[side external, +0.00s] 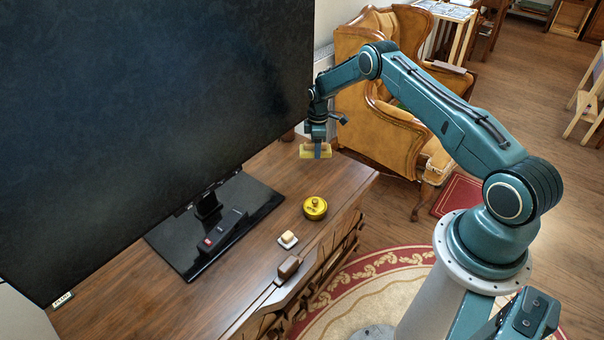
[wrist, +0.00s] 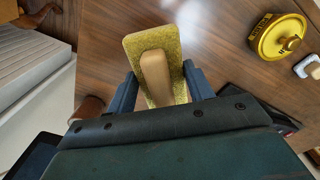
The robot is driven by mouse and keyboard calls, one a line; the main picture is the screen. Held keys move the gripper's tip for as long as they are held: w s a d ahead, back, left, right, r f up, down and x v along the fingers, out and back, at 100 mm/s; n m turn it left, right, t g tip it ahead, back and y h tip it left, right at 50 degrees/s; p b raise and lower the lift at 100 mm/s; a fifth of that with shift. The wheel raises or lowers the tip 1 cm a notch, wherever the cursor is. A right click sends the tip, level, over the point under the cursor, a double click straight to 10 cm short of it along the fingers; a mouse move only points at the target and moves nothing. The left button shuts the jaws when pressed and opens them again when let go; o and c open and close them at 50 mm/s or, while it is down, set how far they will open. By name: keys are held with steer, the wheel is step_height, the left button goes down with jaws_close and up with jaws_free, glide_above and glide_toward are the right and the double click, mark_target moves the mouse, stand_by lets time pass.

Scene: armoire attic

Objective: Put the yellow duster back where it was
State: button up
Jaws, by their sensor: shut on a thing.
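The yellow duster is a flat rectangular yellow pad with a tan, rounded handle. My gripper (wrist: 158,88) is shut on the duster (wrist: 181,38), with one finger on each side of the handle in the wrist view. In the side view my gripper (side external: 317,150) holds the duster (side external: 306,152) near the far right end of the wooden dresser top (side external: 270,185). The duster looks to be above the wood, but I cannot tell the exact gap. The fingers hide part of it.
A large dark screen (side external: 150,120) stands on a black base at left, with a remote (side external: 222,231) on the base. An orange armchair (side external: 385,90) stands behind.

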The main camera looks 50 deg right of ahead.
steer(key=w+a+r+n, duration=0.2)
steer(key=a+r+n, duration=0.15)
steer(key=a, duration=0.95)
step_height(320, 180, up, 9)
steer(key=n, duration=1.1)
glide_above(260, 271)
step_height(260, 271, down, 17)
steer(key=shift+r, duration=0.2)
steer(key=shift+f, duration=0.1)
steer(key=shift+f, duration=1.8)
steer(key=shift+f, duration=0.1)
